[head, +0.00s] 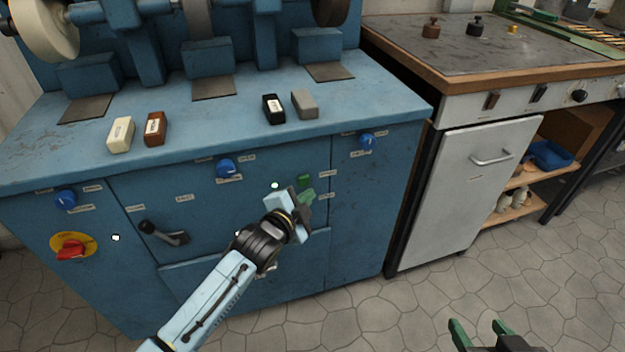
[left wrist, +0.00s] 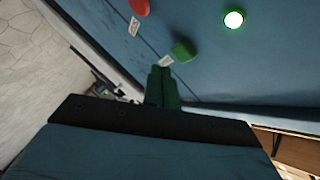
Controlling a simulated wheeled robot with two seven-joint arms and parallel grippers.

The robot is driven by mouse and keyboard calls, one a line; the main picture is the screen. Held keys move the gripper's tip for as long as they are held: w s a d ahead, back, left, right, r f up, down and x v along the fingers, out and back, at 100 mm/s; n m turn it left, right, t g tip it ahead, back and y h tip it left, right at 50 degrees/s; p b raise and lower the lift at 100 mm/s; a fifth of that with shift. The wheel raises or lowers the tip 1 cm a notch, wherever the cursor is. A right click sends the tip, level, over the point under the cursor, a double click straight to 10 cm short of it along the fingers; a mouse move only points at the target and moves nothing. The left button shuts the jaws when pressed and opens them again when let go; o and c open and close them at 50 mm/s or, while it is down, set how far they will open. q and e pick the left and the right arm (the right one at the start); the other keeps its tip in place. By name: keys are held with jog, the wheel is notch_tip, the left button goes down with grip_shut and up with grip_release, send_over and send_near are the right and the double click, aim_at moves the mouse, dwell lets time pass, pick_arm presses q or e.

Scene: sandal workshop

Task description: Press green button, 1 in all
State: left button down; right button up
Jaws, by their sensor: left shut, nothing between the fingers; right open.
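The green button (head: 305,180) is a small square block on the front of the blue machine, right of centre. It also shows in the left wrist view (left wrist: 183,51), just beyond the fingertips. My left gripper (head: 306,197) is shut and empty, with its green fingers just below the button in the head view. In the left wrist view its fingers (left wrist: 161,72) point toward the panel, a little to the left of the button. I see a small gap there and cannot tell the depth. My right gripper (head: 481,328) is open and empty at the bottom right, over the floor.
A lit white lamp with a green rim (left wrist: 233,19) and a red button (left wrist: 140,6) are near the green button. The panel also has blue knobs (head: 228,168), a black lever (head: 165,233) and a red switch (head: 71,249). Blocks lie on the machine's top.

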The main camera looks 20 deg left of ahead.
pick_arm(q)
jog(key=s+d+p, duration=0.1)
jog(key=s+d, duration=0.1)
jog(key=s, duration=0.1)
jog(key=shift+s+d+p, duration=0.1)
jog(key=shift+p, duration=0.25)
dwell(0.6)
